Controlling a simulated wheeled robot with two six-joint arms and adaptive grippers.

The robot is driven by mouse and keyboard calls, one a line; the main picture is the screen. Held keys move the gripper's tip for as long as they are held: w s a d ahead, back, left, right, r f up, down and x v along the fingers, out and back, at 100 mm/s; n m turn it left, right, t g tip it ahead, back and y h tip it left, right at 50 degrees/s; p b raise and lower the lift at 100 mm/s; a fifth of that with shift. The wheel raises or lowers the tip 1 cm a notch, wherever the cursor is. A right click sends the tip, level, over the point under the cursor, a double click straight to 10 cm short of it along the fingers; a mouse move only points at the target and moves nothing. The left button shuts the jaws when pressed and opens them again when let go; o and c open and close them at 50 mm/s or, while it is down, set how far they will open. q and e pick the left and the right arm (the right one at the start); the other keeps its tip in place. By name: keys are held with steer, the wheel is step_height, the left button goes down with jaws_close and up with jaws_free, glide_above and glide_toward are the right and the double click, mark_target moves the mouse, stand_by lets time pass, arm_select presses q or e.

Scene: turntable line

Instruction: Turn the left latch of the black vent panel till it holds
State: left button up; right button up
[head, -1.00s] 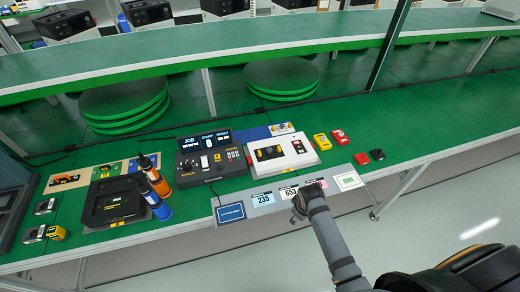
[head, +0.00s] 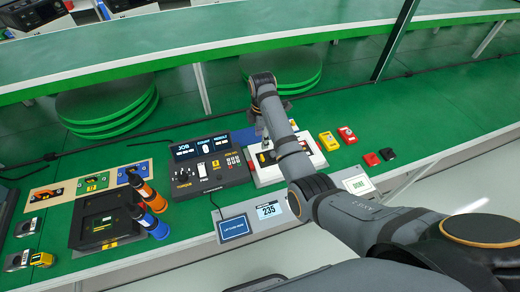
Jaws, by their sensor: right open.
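The black vent panel (head: 258,160) appears to be the dark plate with yellow latches on the white-framed unit (head: 268,181). My right forearm hides much of it. A yellow latch (head: 264,157) shows at its left part; its angle is too small to read. My right gripper (head: 262,132) is open and points down above the back edge of this unit. Its fingertips are small and partly hidden by my arm, so I cannot tell whether they touch anything. My left gripper is not in view.
A black control box (head: 208,167) stands close on the left. Yellow (head: 328,141) and red (head: 347,135) boxes sit to the right. Orange (head: 154,202) and blue (head: 150,222) bottle-like tools stand beside a black tray (head: 77,226).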

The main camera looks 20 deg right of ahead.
glide_above(262, 157)
step_height(262, 157, down, 5)
steer(key=shift+s+r+p, duration=0.1)
steer(key=shift+s+p, duration=0.05)
steer(key=shift+p, duration=0.2)
steer(key=f, duration=0.4)
steer(key=shift+w+f, duration=0.25)
steer(key=shift+s+f, duration=0.1)
steer(key=shift+f, duration=0.25)
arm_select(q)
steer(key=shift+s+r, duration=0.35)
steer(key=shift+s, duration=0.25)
arm_select(e)
jaws_close()
